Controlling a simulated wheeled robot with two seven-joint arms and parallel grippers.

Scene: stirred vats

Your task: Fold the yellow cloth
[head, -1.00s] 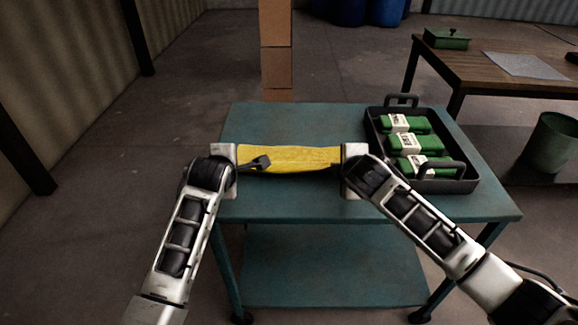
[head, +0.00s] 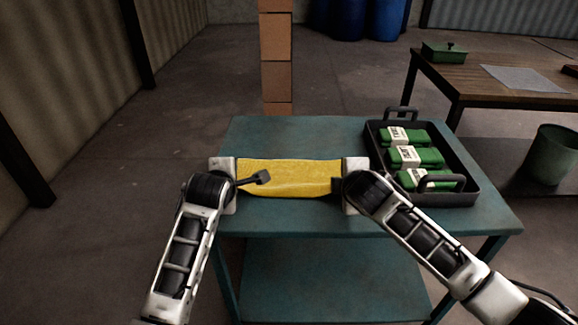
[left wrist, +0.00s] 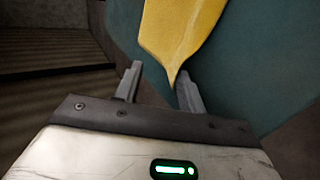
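The yellow cloth (head: 290,175) lies as a wide band across the teal table, between my two hands, with a crease along its near part. In the left wrist view a pointed corner of the cloth (left wrist: 180,35) hangs down between my fingers, close to the right one. My left gripper (head: 258,178) is over the cloth's left end; in the left wrist view its fingers (left wrist: 157,88) stand wide apart. My right gripper (head: 338,186) is at the cloth's right end, its fingers mostly hidden by the hand, so its grip cannot be made out.
The teal table (head: 270,130) is bare behind the cloth. A black tray (head: 462,198) with green, white-labelled packs (head: 405,157) stands on its right side. A brown table (head: 465,80) with a green box (head: 444,51) and a green bin (head: 550,155) are farther right.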

